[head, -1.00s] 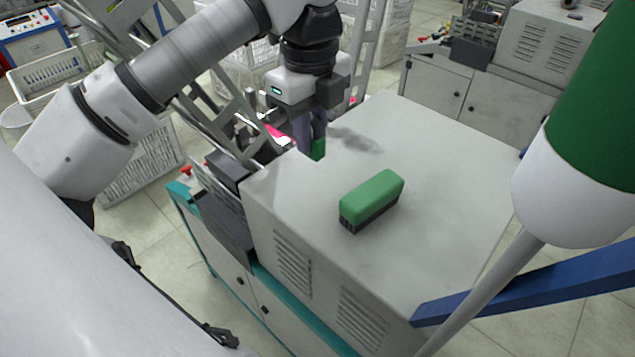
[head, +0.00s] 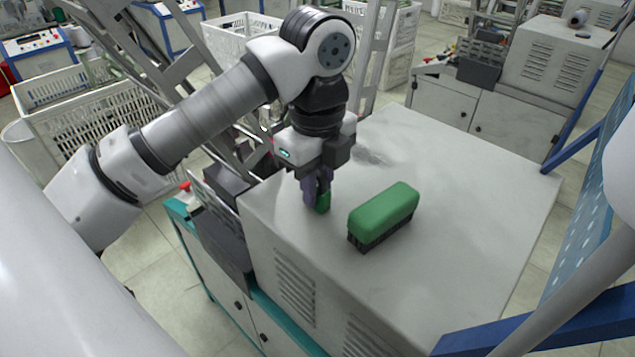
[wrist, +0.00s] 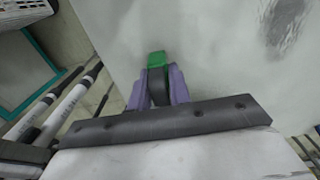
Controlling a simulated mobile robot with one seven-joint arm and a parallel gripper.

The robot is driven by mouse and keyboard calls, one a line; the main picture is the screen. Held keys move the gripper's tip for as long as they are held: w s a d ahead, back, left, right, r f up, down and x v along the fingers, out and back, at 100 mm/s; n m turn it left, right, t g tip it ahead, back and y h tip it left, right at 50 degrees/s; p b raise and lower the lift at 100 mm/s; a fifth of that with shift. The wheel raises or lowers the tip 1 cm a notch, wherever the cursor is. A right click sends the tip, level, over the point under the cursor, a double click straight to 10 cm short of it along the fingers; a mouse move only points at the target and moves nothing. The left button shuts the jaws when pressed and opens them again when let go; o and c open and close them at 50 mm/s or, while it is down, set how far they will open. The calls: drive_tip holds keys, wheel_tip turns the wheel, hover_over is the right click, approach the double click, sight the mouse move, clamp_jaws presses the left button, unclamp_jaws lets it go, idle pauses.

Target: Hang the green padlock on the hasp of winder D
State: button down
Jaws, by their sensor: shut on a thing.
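My gripper (head: 318,192) is over the left part of the light grey cabinet top, pointing down. Its purple fingers are shut on the green padlock (head: 323,203), which shows as a small green block at the fingertips. The padlock also shows in the wrist view (wrist: 157,59), just beyond the fingers (wrist: 158,85). Its shackle is not clearly visible. I cannot tell whether the padlock touches the cabinet top. I cannot make out a hasp or a letter D in either view.
A green-backed brush (head: 383,215) with dark bristles lies on the cabinet top (head: 470,200), right of my gripper. Metal ladder-like frames and white crates (head: 95,115) stand behind on the left. A blue bar (head: 550,325) crosses the lower right.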

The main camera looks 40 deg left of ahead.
drive_tip(key=c, duration=1.3)
unclamp_jaws()
drive_tip(key=shift+f, duration=0.1)
wheel_tip(320, 180, up, 12)
drive_tip(key=p, duration=0.7)
drive_tip(key=shift+r, duration=0.2)
